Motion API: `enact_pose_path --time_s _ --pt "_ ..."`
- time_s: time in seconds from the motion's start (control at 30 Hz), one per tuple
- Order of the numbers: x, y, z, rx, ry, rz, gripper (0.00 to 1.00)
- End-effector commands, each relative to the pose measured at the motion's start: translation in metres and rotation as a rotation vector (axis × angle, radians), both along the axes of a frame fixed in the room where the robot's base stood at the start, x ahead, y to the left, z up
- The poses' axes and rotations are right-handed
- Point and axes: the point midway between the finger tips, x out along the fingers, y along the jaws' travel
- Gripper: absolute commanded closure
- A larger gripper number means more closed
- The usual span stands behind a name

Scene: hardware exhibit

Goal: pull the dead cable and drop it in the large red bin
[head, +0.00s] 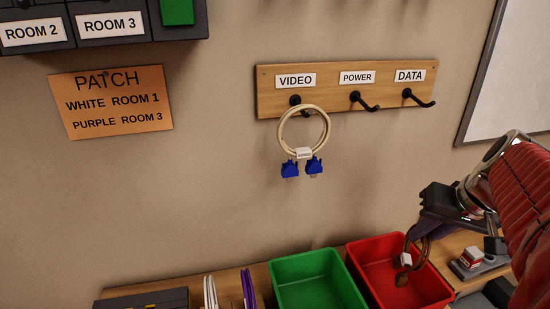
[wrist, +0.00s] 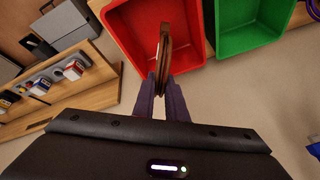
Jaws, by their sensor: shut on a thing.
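My gripper (head: 416,230) is at the right in the head view, above the large red bin (head: 367,251). It is shut on a brown coiled cable (head: 424,254) with a pale tag, which hangs down over the bin's opening. In the wrist view the cable (wrist: 165,45) hangs from between the purple fingertips (wrist: 160,84) of my gripper, in front of the red bin (wrist: 128,35). I cannot tell whether the cable's lower end touches the bin.
A green bin (head: 312,283) stands left of the red one. A cream cable with blue plugs (head: 303,153) hangs on the VIDEO hook; the POWER and DATA hooks are empty. White and purple cables (head: 248,290) stand at the bottom. Small devices (head: 474,258) sit right of the red bin.

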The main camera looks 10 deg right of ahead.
Motion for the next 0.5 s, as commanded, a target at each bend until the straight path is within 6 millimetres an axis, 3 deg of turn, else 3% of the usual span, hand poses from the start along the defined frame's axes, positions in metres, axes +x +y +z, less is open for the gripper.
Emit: enact_pose_path --time_s 0.3,0.5 --pt "0.000 0.000 -0.033 0.002 0.003 0.000 1.00" --pt "-0.001 0.000 -0.044 0.001 0.001 -0.001 1.00"
